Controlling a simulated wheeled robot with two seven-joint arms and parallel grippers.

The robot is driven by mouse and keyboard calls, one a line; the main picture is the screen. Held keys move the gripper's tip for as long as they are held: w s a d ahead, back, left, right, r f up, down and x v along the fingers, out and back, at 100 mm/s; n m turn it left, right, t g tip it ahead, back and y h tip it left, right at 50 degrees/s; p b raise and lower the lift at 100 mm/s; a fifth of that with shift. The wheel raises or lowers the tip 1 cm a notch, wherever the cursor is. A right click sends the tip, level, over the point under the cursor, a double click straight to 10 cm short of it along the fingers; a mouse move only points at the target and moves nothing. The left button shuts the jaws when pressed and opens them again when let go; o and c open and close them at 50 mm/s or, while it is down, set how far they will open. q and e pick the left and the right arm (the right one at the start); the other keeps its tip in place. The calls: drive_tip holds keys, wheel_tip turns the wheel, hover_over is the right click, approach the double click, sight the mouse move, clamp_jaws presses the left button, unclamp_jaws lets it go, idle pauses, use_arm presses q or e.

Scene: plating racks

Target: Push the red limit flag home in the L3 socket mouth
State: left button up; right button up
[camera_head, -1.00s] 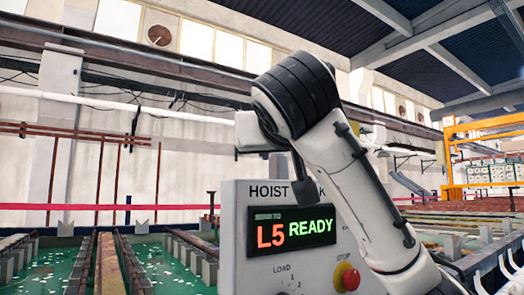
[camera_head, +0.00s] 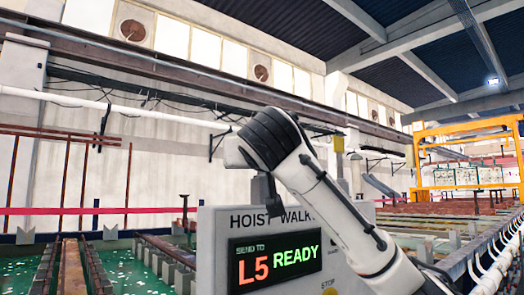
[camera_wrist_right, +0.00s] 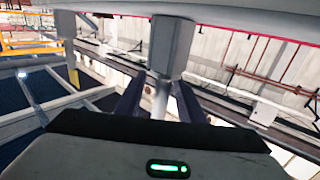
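I cannot make out the red limit flag or the L3 socket mouth in either view. My right arm (camera_head: 335,215) rises from the lower right in the head view, in front of a grey control box (camera_head: 217,250). Its fingers cannot be made out clearly there. In the right wrist view, two dark fingers of my right gripper (camera_wrist_right: 158,88) stand apart. A thin grey stem shows between them, below a grey block (camera_wrist_right: 173,45). I see no finger touching it and nothing held. My left gripper is out of view.
The box's display (camera_head: 275,259) reads "SEND TO L5 READY". Green tanks with rails (camera_head: 70,260) lie at the left, more rails at the right. A pink-red line (camera_head: 105,211) crosses behind. A yellow gantry (camera_head: 465,175) stands at the far right.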

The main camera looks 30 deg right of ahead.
drive_tip(key=shift+w+d, duration=0.1)
drive_tip(key=shift+w, duration=0.25)
drive_tip(key=shift+s, duration=0.1)
clamp_jaws()
